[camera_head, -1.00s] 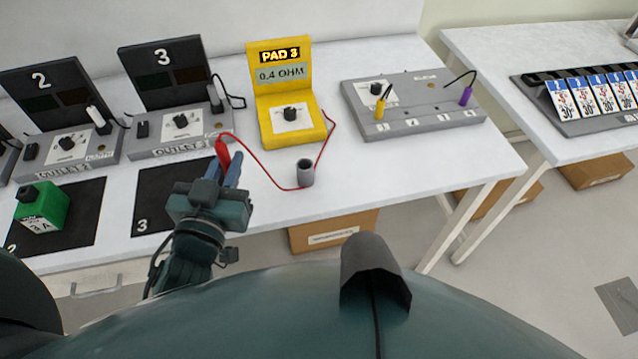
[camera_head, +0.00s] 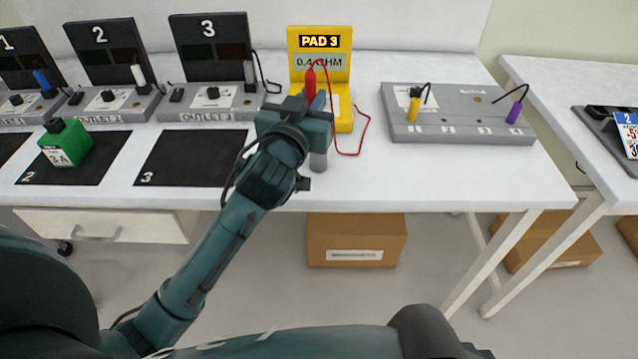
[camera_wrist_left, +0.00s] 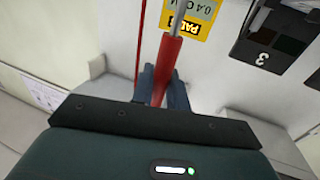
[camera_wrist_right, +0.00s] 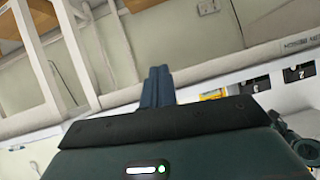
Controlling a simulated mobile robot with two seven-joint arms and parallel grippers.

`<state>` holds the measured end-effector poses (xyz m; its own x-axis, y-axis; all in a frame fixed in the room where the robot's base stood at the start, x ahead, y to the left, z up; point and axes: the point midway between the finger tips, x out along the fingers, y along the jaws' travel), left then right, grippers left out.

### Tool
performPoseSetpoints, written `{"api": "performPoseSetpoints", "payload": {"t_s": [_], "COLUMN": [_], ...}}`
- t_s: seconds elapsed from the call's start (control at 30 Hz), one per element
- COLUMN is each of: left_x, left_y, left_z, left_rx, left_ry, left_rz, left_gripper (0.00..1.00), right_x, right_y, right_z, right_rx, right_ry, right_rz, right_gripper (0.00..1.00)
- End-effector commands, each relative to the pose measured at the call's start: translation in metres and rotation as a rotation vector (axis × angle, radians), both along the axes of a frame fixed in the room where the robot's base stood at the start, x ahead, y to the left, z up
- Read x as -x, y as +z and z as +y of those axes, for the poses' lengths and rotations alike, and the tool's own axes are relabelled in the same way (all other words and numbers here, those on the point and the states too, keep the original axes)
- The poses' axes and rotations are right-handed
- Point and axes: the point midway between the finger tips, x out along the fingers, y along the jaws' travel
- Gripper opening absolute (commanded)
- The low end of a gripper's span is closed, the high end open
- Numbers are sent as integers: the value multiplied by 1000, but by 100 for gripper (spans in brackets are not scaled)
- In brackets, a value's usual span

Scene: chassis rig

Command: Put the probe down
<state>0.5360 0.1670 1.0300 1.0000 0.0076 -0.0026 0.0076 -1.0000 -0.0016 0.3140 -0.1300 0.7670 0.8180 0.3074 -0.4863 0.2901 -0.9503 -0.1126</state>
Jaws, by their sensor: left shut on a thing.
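My left gripper (camera_head: 316,104) is shut on the red probe (camera_head: 310,80), in front of the yellow meter (camera_head: 342,112). The meter reads "PAD 3" and 0.4 OHM. In the left wrist view the probe (camera_wrist_left: 168,65) runs between the two fingers (camera_wrist_left: 163,88), with its metal tip at the top. A red lead joins the probe to the meter. The grey cup-like holder (camera_head: 318,163) stands on the table just below the left gripper in the picture, its top hidden by the gripper. My right gripper (camera_wrist_right: 158,86) has its fingers together, with nothing visible between them.
Numbered outlet units (camera_head: 210,104) stand left, with a green block (camera_head: 66,145) on a black mat (camera_head: 110,160). A grey box (camera_head: 455,125) with yellow and purple plugs stands right. White table (camera_head: 450,172) is clear in front of it.

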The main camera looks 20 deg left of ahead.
Motion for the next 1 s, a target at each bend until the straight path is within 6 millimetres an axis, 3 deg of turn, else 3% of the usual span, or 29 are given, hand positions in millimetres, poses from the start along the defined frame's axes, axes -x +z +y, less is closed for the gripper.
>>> {"api": "performPoseSetpoints", "payload": {"t_s": [0.03, 0.27, 0.8, 1.0], "left_x": [-9, -24, -24, -24], "left_y": [-3, 0, -77, -92], "left_z": [-2, -5, -5, -5], "left_rx": [-3, 0, -2, 0], "left_ry": [2, 11, 12, 11], "left_rz": [-8, 1, 4, 0], "left_gripper": [0, 0, 0, 0], "right_x": [1, 2, 1, 0], "right_y": [-12, -15, -23, -20], "right_z": [2, 5, 7, 7], "right_rx": [-12, -36, -66, -73], "right_ry": [-1, -2, -8, -12], "right_rz": [-3, -11, -14, -24], "right_gripper": [0, 0, 0, 0]}}
